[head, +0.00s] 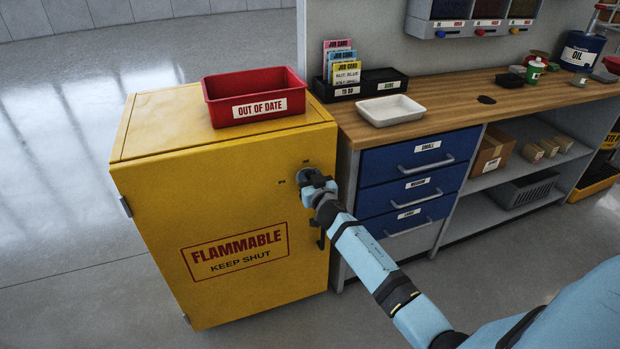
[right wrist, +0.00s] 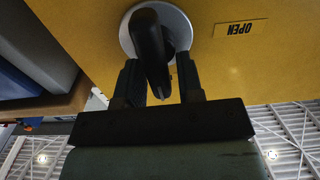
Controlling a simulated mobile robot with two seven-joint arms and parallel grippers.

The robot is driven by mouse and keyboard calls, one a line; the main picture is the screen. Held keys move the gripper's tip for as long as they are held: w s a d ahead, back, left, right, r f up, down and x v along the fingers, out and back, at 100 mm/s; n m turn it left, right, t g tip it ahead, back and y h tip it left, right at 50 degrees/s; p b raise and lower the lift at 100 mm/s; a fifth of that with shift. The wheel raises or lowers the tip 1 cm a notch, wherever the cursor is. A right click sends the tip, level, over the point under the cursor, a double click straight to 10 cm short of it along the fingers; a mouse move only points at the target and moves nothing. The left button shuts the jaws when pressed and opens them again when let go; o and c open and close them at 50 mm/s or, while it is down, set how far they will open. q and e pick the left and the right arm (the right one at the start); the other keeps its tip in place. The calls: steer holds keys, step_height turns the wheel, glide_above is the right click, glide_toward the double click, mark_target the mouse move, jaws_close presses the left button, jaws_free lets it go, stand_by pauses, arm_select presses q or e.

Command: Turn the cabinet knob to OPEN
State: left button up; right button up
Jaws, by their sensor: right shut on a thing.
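The yellow cabinet (head: 160,160) stands at the left with its front door closed. Its dark bar-shaped knob (right wrist: 149,45) sits on a round pale plate (right wrist: 184,27) high on the door. In the right wrist view, my right gripper (right wrist: 159,82) has one finger on each side of the knob and is shut on it. The bar lies lengthwise between the fingers, slightly tilted. An OPEN label (right wrist: 241,28) shows upside down beside the plate, to the right. In the head view, my right gripper (head: 309,179) covers most of the knob. My left gripper is out of view.
A red OUT OF DATE bin (head: 254,97) stands on the cabinet. A dark door handle (head: 321,240) is below the knob. The workbench (head: 450,104), with blue drawers (head: 420,155) and a white tray (head: 390,109), stands close at the right. The floor in front is clear.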

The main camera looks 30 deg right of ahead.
steer(key=n, duration=0.4)
steer(key=shift+a+f, duration=0.1)
steer(key=shift+a, duration=0.3)
arm_select(q)
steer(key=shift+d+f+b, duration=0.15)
steer(key=shift+b, duration=0.8)
arm_select(e)
steer(key=shift+w+a+f+n, duration=0.1)
steer(key=shift+a+f+n, duration=0.15)
steer(key=shift+n, duration=2)
steer(key=shift+w+a+f+n, duration=0.15)
steer(key=shift+f+n, duration=0.2)
steer(key=shift+n, duration=1.95)
steer(key=shift+s+a+f+n, duration=0.1)
steer(key=shift+a+f+n, duration=0.15)
steer(key=shift+n, duration=2)
steer(key=o, duration=0.6)
steer(key=shift+o, duration=0.2)
